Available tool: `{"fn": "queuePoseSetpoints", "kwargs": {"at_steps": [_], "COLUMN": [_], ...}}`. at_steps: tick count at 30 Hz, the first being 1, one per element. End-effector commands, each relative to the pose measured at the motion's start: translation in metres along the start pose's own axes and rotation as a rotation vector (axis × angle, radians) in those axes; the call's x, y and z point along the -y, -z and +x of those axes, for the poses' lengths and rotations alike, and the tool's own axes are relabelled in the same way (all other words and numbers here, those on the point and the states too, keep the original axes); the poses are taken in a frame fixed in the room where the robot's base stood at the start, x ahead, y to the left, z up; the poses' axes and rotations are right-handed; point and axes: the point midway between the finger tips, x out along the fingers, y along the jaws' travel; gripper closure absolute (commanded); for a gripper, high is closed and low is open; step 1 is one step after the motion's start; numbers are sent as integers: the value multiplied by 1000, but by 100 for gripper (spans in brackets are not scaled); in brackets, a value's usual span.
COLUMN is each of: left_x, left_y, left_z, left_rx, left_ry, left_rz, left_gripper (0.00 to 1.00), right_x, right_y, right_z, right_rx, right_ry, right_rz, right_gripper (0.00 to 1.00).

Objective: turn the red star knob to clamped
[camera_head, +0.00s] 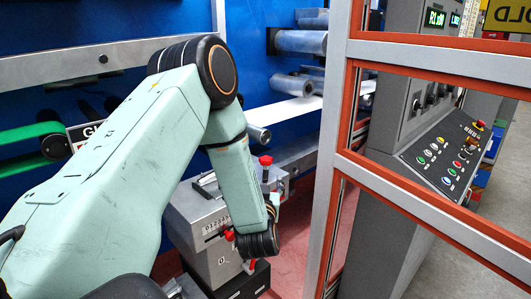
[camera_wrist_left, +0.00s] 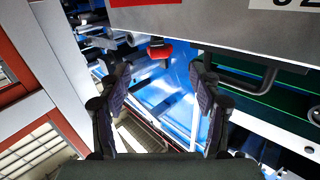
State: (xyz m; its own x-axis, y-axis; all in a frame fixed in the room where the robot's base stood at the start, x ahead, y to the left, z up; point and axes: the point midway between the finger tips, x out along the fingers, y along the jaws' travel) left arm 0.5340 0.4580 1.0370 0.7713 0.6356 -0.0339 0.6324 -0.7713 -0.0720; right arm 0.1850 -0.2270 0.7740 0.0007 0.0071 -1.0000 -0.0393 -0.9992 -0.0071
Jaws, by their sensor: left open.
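A grey machine box (camera_head: 210,225) with a number scale on its front stands in the middle of the head view. A red knob (camera_head: 266,160) sits on a dark stem at its top; smaller red parts (camera_head: 229,235) show at its front, partly behind my left arm. I cannot tell the star shape at this size. In the left wrist view a red knob (camera_wrist_left: 160,51) shows at the edge of a light grey plate (camera_wrist_left: 190,22). My left gripper (camera_wrist_left: 160,76) is open, its two dark fingers apart with nothing between them. The knob lies beyond the fingertips, apart from them. My right gripper is out of view.
An orange and grey frame post (camera_head: 335,140) stands just right of the box. Behind it is a grey control panel (camera_head: 445,155) with coloured buttons. Steel rollers (camera_head: 300,42) and a blue wall lie behind. A dark bar handle (camera_wrist_left: 240,80) is right of the fingers.

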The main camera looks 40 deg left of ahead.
Motion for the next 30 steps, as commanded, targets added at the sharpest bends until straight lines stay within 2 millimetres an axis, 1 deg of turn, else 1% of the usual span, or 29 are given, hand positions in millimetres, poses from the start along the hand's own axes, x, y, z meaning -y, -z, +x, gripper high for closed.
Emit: {"fn": "queuePoseSetpoints", "kwargs": {"at_steps": [1, 2, 5, 8, 15, 18, 24, 30], "left_x": [-1, -1, -1, 0, 0, 0, 0, 0], "left_y": [8, 9, 8, 8, 9, 10, 10, 10], "left_z": [6, 9, 12, 23, 60, 72, 85, 86], "left_rx": [-22, -34, -35, -36, -36, -35, -34, -34], "left_ry": [3, 6, 7, 8, 8, 8, 6, 6], "left_rz": [-25, -48, -73, -75, -74, -73, -72, -72], "left_gripper": [36, 36, 36, 36, 36, 36, 36, 36], "right_x": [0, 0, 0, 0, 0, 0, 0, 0], "right_y": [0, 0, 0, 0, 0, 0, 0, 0], "right_z": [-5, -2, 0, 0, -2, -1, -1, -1], "right_rx": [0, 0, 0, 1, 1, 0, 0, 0], "right_ry": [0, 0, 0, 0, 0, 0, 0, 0], "right_rz": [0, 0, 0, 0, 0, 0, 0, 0], "right_gripper": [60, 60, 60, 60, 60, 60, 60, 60]}}
